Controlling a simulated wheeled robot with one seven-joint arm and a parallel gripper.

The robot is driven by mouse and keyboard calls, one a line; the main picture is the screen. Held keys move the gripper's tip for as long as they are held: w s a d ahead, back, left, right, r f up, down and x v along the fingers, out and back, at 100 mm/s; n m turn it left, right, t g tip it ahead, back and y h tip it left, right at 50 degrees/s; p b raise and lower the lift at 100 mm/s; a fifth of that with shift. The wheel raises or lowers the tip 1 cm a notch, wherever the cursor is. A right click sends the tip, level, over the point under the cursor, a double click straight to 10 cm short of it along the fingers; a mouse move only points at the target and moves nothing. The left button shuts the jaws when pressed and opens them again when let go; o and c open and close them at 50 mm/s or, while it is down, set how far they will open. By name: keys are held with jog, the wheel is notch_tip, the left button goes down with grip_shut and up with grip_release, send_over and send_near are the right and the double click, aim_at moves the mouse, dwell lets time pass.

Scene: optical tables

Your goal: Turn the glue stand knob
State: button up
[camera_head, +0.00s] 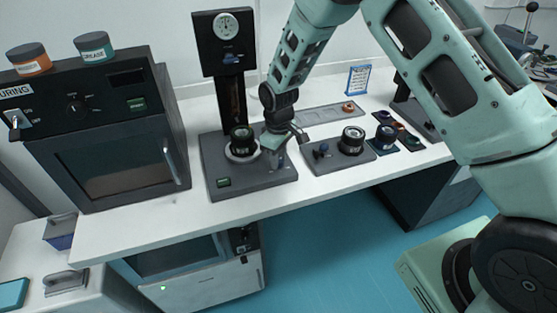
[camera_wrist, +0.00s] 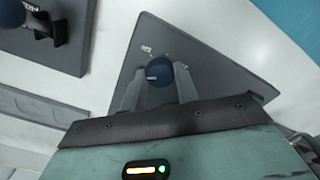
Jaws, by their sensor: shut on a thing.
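The stand (camera_head: 207,162) has a flat dark grey base, a tall column and a round dial at its top. Its base also shows in the wrist view (camera_wrist: 205,58). A dark blue round knob (camera_wrist: 183,73) with a pale mark stands on this base, between my two fingers. My gripper (camera_head: 277,152) is over the right part of the base, and it also shows in the wrist view (camera_wrist: 160,92). It is shut on the knob. In the head view my gripper mostly hides the knob. A black round lens-like part (camera_head: 241,140) sits on the base left of my gripper.
A grey plate (camera_head: 340,165) with a small knob and a black ringed part stands close on the right. A dark oven-like box (camera_head: 115,150) is on the left. A long grey tray (camera_head: 318,114) lies behind. The white table's front strip (camera_head: 215,214) is clear.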

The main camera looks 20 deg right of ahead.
jog(key=m+b, duration=0.1)
jog(key=m, duration=0.4)
jog(key=shift+a+m, duration=0.1)
jog(key=shift+m, duration=0.2)
jog(key=m+b, duration=0.1)
jog(key=m, duration=0.4)
jog(key=shift+m, duration=0.3)
jog(key=shift+r, duration=0.1)
jog(key=shift+w, duration=0.1)
jog(key=o, duration=1)
jog(key=shift+c, duration=0.2)
notch_tip(320, 180, up, 17)
jog(key=b, duration=0.3)
jog(key=shift+r, duration=0.2)
